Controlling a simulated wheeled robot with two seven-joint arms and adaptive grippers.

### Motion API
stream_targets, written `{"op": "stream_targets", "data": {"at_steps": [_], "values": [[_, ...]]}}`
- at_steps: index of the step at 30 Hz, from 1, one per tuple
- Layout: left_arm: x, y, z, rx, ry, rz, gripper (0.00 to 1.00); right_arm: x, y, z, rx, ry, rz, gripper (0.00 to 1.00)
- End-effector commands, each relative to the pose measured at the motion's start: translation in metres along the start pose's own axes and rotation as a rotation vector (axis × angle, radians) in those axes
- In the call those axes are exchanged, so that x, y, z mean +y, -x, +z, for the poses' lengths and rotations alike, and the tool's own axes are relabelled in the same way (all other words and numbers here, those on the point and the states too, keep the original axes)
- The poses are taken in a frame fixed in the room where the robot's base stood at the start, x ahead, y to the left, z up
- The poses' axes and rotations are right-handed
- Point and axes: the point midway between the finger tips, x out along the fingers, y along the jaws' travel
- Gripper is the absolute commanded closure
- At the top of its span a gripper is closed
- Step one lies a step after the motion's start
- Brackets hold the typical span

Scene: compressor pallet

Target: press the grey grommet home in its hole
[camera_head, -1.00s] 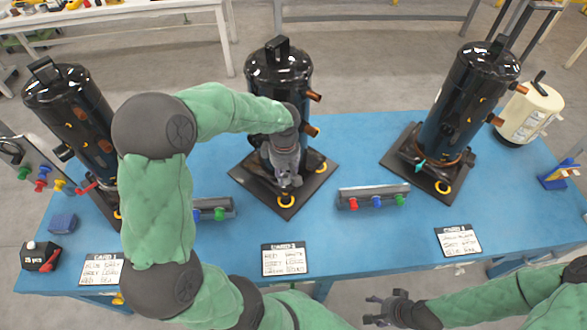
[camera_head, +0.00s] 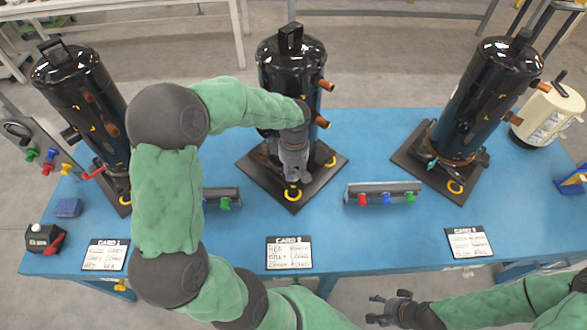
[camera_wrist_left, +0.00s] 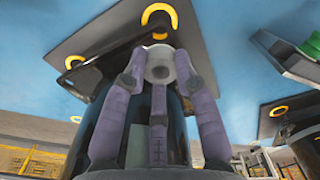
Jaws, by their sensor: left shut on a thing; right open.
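The middle black compressor (camera_head: 291,70) stands upright on a dark square base plate (camera_head: 262,178) on the blue table. A yellow ring (camera_head: 292,194) marks the plate's front corner; it also shows in the left wrist view (camera_wrist_left: 160,13). My left gripper (camera_head: 295,178) is low in front of the compressor, its fingers pointing down at this corner. It is shut on the grey grommet (camera_wrist_left: 158,62), a pale grey round piece between the fingertips. The hole under it is hidden, and I cannot tell whether the grommet touches the plate. My right gripper (camera_head: 378,310) is open and empty beyond the table's front edge.
Black compressors stand at left (camera_head: 75,90) and right (camera_head: 480,100). Racks with coloured pieces (camera_head: 383,194) flank the middle plate, the left one partly behind my left arm. Cards (camera_head: 289,253) lie along the front edge. A cream canister (camera_head: 548,112) stands at the back right.

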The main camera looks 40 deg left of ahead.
Motion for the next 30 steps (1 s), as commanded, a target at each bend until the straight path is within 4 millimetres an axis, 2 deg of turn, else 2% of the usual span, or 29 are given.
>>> {"op": "stream_targets", "data": {"at_steps": [3,10,30], "values": [[0.000,-0.014,0.000,0.000,0.000,0.000,0.90,0.004,-0.010,0.000,0.000,0.000,0.000,0.41],[0.000,-0.028,0.000,0.000,0.000,0.000,0.90,0.007,-0.020,-0.001,0.000,0.000,0.000,0.41],[0.000,-0.030,0.000,0.000,0.000,0.001,0.90,0.008,-0.021,-0.001,0.000,0.000,0.000,0.41]]}}
